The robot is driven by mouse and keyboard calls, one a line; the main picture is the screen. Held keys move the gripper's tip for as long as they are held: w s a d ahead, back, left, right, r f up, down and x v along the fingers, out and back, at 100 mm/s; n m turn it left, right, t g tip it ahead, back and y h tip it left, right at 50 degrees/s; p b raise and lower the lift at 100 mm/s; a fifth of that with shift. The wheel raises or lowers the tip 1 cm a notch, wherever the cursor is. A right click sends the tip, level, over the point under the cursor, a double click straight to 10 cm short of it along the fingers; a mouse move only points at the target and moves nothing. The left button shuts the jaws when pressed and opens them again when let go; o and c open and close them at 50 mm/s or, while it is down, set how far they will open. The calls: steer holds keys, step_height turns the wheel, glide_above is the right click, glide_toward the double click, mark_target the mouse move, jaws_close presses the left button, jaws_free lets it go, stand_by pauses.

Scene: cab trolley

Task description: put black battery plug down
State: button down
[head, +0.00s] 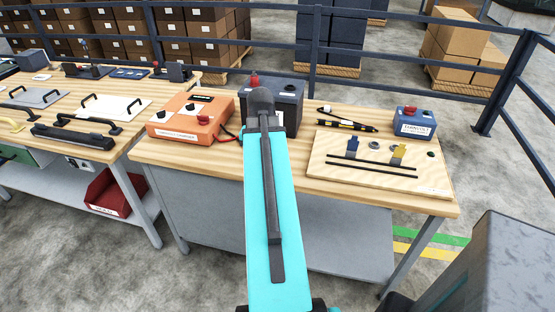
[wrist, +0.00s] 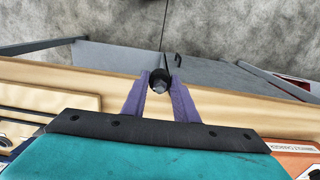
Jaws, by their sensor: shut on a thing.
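In the wrist view my gripper (wrist: 160,88) has its two purple fingers closed on the black battery plug (wrist: 160,76), a small dark rounded piece with a grey tip. The plug is at the fingertips, seen against the bench's front edge and the grey panel below; its height cannot be told. In the head view my turquoise arm hides the gripper and plug. A dark grey box (head: 288,100) with a red knob stands behind the arm, partly hidden. An orange box (head: 188,118) with red and black cables stands left of it.
The wooden bench (head: 340,189) has clear strips along its front. A light board (head: 335,172) with dark rods and small parts lies at right, with a blue button box (head: 414,123) behind. Another bench with handled plates (head: 115,107) adjoins at left. A railing (head: 390,82) runs behind.

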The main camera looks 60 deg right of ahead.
steer(key=shift+s+d, duration=0.15)
steer(key=shift+s, duration=0.1)
steer(key=shift+d, duration=0.1)
steer(key=w+d+p, duration=0.1)
steer(key=d, duration=0.4)
steer(key=w+d+f+p, duration=0.1)
steer(key=w+d+p, duration=0.1)
steer(key=d, duration=0.3)
steer(key=w+d+p, duration=0.1)
steer(key=d, duration=0.3)
steer(key=shift+w+d+f+p, duration=0.2)
steer(key=shift+w+d+p, duration=0.15)
steer(key=shift+w+d, duration=0.05)
steer(key=shift+d, duration=0.15)
steer(key=shift+f, duration=0.1)
steer(key=shift+f+p, duration=0.9)
steer(key=shift+f, duration=0.8)
steer(key=shift+f, duration=0.1)
